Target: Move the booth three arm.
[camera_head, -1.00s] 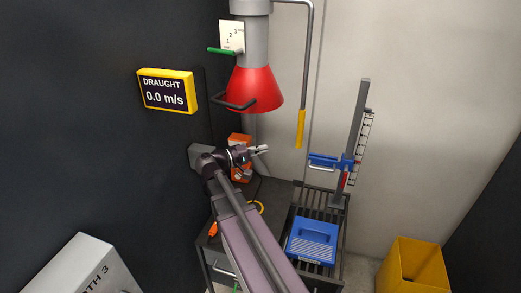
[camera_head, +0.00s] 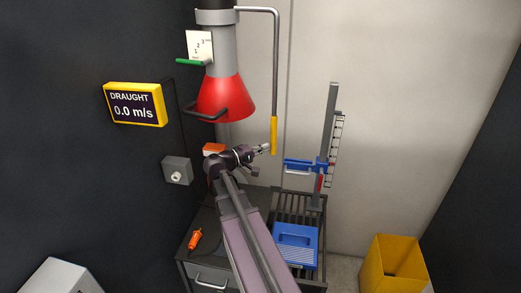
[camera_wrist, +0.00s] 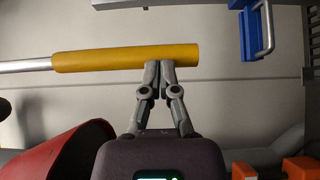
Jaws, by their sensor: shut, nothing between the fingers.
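The red hood (camera_head: 225,97) hangs from a grey duct (camera_head: 218,50) with a dark looped handle at its front. A thin grey rod (camera_head: 276,60) bends down beside it and ends in a yellow grip (camera_head: 274,135). The grip lies across the wrist view (camera_wrist: 110,58). My gripper (camera_head: 267,148) is at the lower end of this grip; in the wrist view its fingertips (camera_wrist: 160,66) are together and overlap the grip near its end. Nothing is held. I cannot tell whether they touch it. Part of the red hood (camera_wrist: 60,155) shows at lower left in the wrist view.
A draught display (camera_head: 135,104) reads 0.0 m/s. A card (camera_head: 199,45) and green lever (camera_head: 192,62) are by the duct. Below stand a bench with a blue box (camera_head: 296,245), an upright stand (camera_head: 328,140) with blue clamp, and a yellow bin (camera_head: 393,265). An orange tool (camera_head: 195,240) lies left.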

